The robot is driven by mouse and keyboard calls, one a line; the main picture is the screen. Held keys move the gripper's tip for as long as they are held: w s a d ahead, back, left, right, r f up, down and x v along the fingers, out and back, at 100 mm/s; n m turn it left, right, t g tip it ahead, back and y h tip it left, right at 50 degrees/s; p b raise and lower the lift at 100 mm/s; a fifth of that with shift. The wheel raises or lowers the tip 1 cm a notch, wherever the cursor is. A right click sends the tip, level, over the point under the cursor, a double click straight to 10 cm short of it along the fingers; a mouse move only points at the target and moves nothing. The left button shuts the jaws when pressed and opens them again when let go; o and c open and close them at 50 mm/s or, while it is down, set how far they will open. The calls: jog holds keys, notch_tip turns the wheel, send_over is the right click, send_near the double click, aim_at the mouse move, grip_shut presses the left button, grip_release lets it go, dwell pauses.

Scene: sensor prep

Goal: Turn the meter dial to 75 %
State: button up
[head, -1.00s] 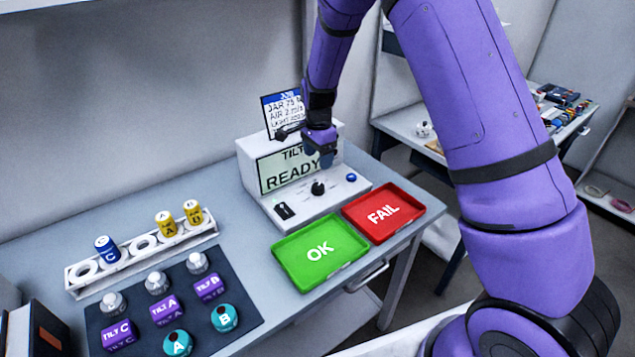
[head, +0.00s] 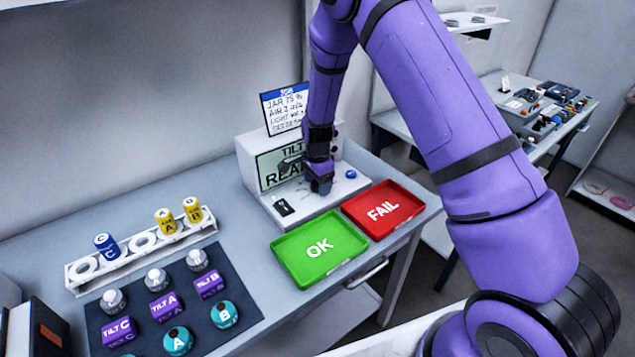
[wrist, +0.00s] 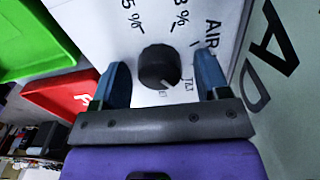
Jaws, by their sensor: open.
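The meter (head: 245,160) is a white box with a sloped front panel on the table. Its black dial (wrist: 160,66) shows in the wrist view, with a pale pointer line and printed marks around it. My gripper (head: 320,186) is at the panel in the head view and hides the dial there. In the wrist view my gripper (wrist: 160,85) is open, with one blue finger on each side of the dial and a gap to each. The meter's screen (head: 275,170) is partly hidden by my gripper. A job card (head: 285,108) stands behind the meter; its top line reads JAR 75 %.
A green OK tray (head: 290,243) and a red FAIL tray (head: 375,225) lie in front of the meter. A white rack (head: 75,275) with jars and a dark mat (head: 245,318) with several parts lie to the left. A black switch (head: 284,207) and blue button (head: 351,174) flank the dial area.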

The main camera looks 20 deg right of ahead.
jog(key=c, duration=0.9)
